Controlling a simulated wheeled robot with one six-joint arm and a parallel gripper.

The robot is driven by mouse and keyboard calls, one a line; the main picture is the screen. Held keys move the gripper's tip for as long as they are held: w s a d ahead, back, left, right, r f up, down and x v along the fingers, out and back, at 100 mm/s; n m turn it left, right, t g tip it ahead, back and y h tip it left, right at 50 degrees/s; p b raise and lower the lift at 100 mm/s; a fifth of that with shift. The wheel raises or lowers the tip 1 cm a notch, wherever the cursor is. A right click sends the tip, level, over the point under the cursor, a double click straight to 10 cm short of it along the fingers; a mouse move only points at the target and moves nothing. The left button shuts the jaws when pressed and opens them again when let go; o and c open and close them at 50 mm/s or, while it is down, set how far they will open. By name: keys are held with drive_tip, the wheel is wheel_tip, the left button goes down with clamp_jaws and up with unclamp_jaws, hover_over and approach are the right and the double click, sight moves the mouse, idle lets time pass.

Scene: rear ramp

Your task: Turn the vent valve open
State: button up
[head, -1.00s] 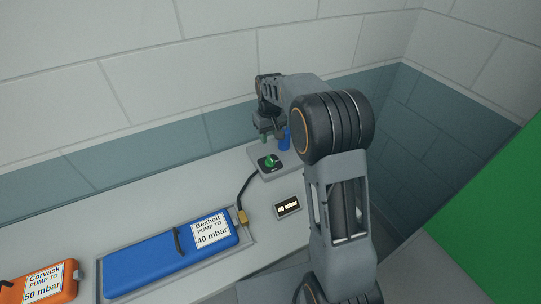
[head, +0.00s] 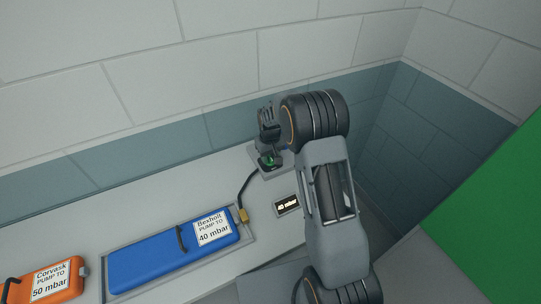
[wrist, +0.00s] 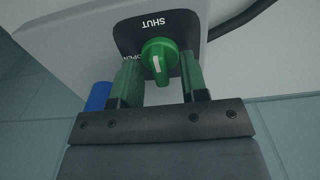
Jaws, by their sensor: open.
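The vent valve is a green knob (wrist: 160,58) on a black plate, also visible in the head view (head: 269,160). In the wrist view the plate reads SHUT beyond the knob and OPEN to its left, partly covered by a finger. The knob's white mark runs roughly up and down the picture, in line with SHUT rather than OPEN. My gripper (wrist: 161,82) is open, with one green finger on each side of the knob's near part. Gaps show between fingers and knob. In the head view my gripper (head: 269,148) is right at the valve.
A display (head: 287,204) reads 40 mbar. A blue Bexholt case (head: 150,262) lies in a tray, joined to the valve block by a black hose (head: 243,190). An orange Corvask case (head: 60,284) is at left. A blue cylinder (wrist: 98,96) stands beside the left finger. The wall is close behind.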

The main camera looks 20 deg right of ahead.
clamp_jaws()
drive_tip(key=shift+n, duration=0.3)
drive_tip(key=n+b, duration=0.2)
drive_tip(key=n, duration=0.1)
drive_tip(key=shift+f, duration=0.1)
drive_tip(key=n+b, duration=0.2)
drive_tip(key=n, duration=0.3)
drive_tip(key=shift+n+b, duration=0.3)
drive_tip(key=shift+b, duration=0.05)
drive_tip(key=n+b, duration=0.1)
drive_tip(key=n, duration=0.3)
drive_tip(key=n+b, duration=0.1)
drive_tip(key=n, duration=0.3)
drive_tip(key=shift+r, duration=0.2)
drive_tip(key=shift+n, duration=0.5)
